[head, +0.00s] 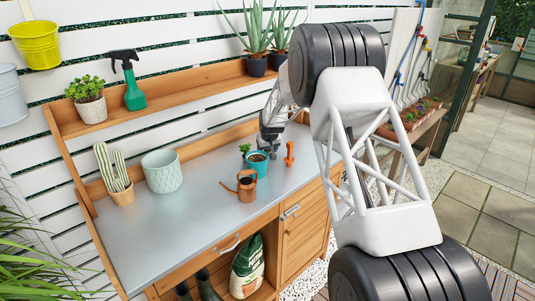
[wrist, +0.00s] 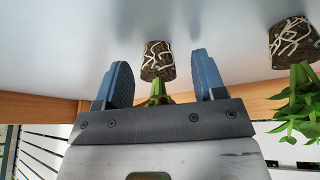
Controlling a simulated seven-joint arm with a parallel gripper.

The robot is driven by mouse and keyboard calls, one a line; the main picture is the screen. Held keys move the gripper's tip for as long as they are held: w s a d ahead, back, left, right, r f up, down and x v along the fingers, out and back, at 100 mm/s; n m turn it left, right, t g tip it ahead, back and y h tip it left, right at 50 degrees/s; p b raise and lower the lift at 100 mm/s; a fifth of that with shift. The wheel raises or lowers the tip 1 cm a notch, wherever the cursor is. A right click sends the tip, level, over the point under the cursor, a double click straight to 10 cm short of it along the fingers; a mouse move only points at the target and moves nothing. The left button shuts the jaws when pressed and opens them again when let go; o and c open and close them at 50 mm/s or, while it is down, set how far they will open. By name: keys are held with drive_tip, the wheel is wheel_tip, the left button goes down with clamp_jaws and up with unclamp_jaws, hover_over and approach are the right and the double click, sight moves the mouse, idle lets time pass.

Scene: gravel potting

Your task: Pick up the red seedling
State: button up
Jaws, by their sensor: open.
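In the wrist view, which looks upside down, a dark root plug (wrist: 158,62) with white roots stands on the grey bench top. Its green stem (wrist: 157,90) runs down behind my gripper, so its flower or leaves are hidden. No red shows on it. My gripper (wrist: 161,65) is open, with one blue finger on each side of this plug in the picture and gaps on both sides. A second root plug (wrist: 294,40) with green leaves (wrist: 300,110) stands to the right. In the head view my gripper (head: 267,145) is at the back of the bench, its fingers unclear.
A teal pot with soil (head: 257,165) stands just in front of my gripper. A copper watering can (head: 246,187) and an orange tool (head: 289,154) are near it. A pale ribbed pot (head: 161,171) and a cactus (head: 115,175) stand left. The bench's front left is clear.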

sight(266, 151)
drive_tip(key=shift+c, duration=0.5)
drive_tip(key=c, duration=0.9)
drive_tip(key=shift+r, duration=5)
drive_tip(key=s+a+r, duration=0.1)
drive_tip(key=s+r, duration=0.1)
drive_tip(key=s, duration=0.5)
drive_tip(key=s+a+r, duration=0.2)
drive_tip(key=s+r, duration=0.1)
drive_tip(key=s, duration=0.4)
drive_tip(key=shift+s+a+r, duration=0.15)
drive_tip(key=shift+s+a, duration=0.1)
drive_tip(key=shift+a, duration=0.05)
